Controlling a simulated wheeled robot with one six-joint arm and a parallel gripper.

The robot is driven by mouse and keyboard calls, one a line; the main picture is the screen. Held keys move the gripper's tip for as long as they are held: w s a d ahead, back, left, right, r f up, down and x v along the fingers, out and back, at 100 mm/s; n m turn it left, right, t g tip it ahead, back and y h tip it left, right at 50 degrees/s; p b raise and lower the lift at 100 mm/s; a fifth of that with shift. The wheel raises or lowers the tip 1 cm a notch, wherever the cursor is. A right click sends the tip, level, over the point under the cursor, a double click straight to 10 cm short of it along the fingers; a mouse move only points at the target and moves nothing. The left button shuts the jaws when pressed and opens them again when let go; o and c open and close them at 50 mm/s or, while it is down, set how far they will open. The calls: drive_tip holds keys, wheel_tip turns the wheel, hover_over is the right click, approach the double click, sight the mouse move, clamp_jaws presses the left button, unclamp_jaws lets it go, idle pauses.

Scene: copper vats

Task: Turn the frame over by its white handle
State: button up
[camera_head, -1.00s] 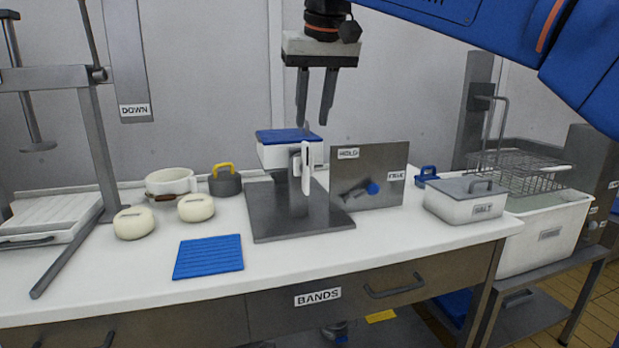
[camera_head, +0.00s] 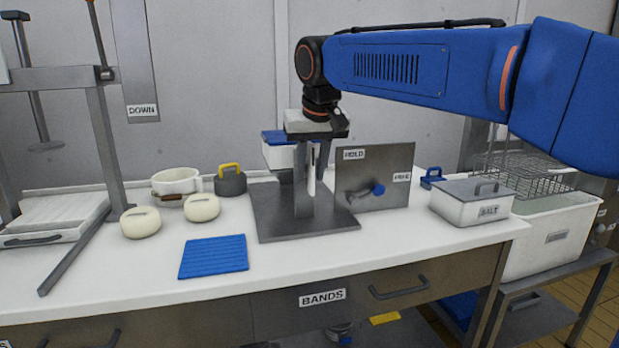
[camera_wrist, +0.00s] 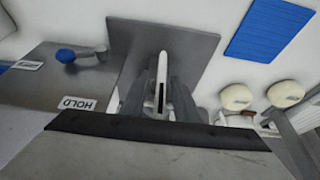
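The frame (camera_head: 279,156), white-sided with a blue top, sits on a grey metal stand (camera_head: 270,222) with a flat base plate. Its upright white handle (camera_head: 311,178) faces the front; it also shows in the wrist view (camera_wrist: 162,75). My gripper (camera_head: 313,180) points down at the handle. Its fingers stand on either side of the handle, seemingly with a gap, so it looks open around it. The fingers also show in the wrist view (camera_wrist: 160,95). Part of the frame is hidden behind my fingers.
A metal panel (camera_head: 390,160) marked HOLD and FREE, with a blue-knobbed lever (camera_head: 377,190), stands close right of the stand. A SALT box (camera_head: 470,208) is farther right. A blue ribbed mat (camera_head: 213,257), two pale round cheeses (camera_head: 202,208) and a white pot (camera_head: 176,181) lie left.

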drive_tip(key=shift+x, duration=1.2)
drive_tip(key=shift+c, duration=0.3)
clamp_jaws()
